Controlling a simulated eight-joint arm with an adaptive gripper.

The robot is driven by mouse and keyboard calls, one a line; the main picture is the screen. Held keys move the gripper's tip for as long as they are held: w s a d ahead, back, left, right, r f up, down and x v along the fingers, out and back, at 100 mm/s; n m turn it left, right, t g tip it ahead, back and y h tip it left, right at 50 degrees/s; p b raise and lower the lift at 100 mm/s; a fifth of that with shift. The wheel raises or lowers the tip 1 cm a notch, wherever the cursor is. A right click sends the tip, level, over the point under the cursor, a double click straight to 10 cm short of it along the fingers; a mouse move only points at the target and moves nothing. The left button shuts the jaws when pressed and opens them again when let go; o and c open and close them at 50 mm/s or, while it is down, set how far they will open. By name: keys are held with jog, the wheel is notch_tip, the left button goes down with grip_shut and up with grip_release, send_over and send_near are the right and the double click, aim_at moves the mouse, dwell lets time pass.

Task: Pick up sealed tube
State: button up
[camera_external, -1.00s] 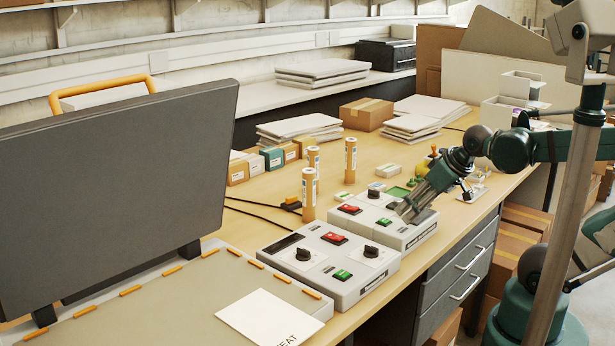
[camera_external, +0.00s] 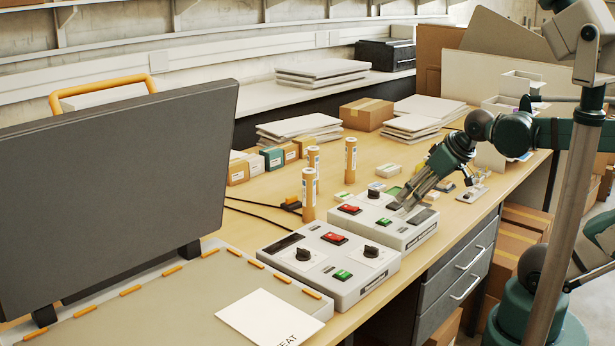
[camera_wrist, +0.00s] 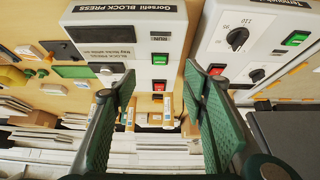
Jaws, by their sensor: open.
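Three upright light-brown tubes with pale labels stand on the bench: a front tube (camera_external: 309,195), one just behind it (camera_external: 313,160) and one farther right (camera_external: 351,157). I cannot tell which is sealed. My gripper (camera_external: 400,203) is open and empty above the rear control box (camera_external: 408,237), apart from the tubes and to their right. In the wrist view, my gripper (camera_wrist: 160,85) has its green ribbed fingers spread. A tube (camera_wrist: 168,112) and another tube (camera_wrist: 130,118) show small beyond the gap, partly cut off by the fingers.
The front control box (camera_external: 330,280) has knobs and red and green switches. A dark panel (camera_external: 110,190) stands at the left. A cardboard carton (camera_external: 366,114) and board stacks (camera_external: 300,128) are farther back.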

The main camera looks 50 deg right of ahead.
jog(key=w+d+n+t+h, duration=0.1)
jog(key=w+d+n+h, duration=0.25)
jog(key=w+n, duration=0.65)
jog(key=n+t+h, duration=0.3)
jog(key=n+t, duration=0.6)
jog(key=n, duration=1.3)
send_over(311, 186)
jog(key=v, duration=0.6)
jog(key=shift+w+f, duration=0.15)
jog(key=shift+f, duration=2.75)
jog(key=shift+x, duration=1.35)
jog(key=shift+w+d, duration=0.1)
jog(key=shift+d, duration=0.05)
